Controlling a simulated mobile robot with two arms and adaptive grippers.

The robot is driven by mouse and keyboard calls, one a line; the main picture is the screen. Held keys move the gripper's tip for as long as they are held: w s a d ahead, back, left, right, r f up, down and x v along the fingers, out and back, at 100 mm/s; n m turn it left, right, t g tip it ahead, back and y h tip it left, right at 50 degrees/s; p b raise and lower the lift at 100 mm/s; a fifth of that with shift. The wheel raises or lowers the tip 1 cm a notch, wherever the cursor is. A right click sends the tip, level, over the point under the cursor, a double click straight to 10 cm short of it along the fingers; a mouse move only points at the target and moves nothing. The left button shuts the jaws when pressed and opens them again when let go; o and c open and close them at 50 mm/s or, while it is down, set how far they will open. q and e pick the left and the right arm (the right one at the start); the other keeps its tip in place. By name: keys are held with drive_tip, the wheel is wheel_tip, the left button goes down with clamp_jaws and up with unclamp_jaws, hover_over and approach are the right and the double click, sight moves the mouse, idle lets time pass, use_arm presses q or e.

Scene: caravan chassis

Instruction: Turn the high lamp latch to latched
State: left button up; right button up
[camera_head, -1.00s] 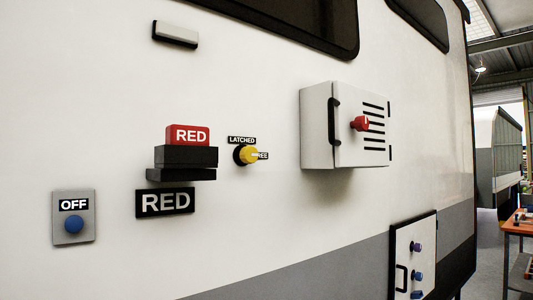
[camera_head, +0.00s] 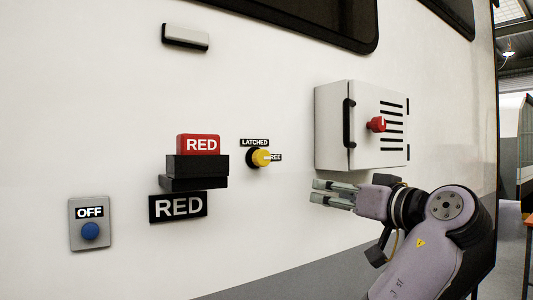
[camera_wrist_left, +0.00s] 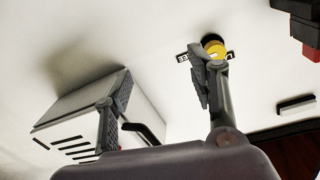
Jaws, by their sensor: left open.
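The lamp latch is a yellow knob (camera_head: 261,158) on a black round base on the white wall. A LATCHED label (camera_head: 254,142) is above it. A FREE label (camera_head: 276,157) is to its right, partly covered by the knob, and the knob's pale mark points toward it. My left gripper (camera_head: 316,191) is open and empty, below and right of the knob, apart from it, with its fingers pointing left. In the left wrist view the knob (camera_wrist_left: 215,50) shows beyond the tip of one finger, which partly overlaps the label. My right gripper is not in view.
A white vented box (camera_head: 335,125) with a black handle and red knob juts out just above my left gripper. A red RED block (camera_head: 199,145) on black blocks juts out left of the latch. An OFF switch (camera_head: 90,222) is lower left.

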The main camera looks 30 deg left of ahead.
sight(265, 158)
use_arm(q)
drive_tip(key=s+r+n+g, duration=0.2)
drive_tip(key=s+r+n, duration=0.2)
drive_tip(key=s+r, duration=0.35)
drive_tip(key=shift+y, duration=0.4)
drive_tip(key=p+x, duration=0.3)
drive_tip(key=x, duration=0.2)
drive_tip(key=p+x, duration=0.2)
drive_tip(key=x, duration=0.3)
drive_tip(key=p+x, duration=0.3)
drive_tip(key=x, duration=0.3)
drive_tip(key=shift+w+p, duration=0.35)
drive_tip(key=shift+w+a+f, duration=0.15)
drive_tip(key=shift+a, duration=0.3)
drive_tip(key=shift+c, duration=0.6)
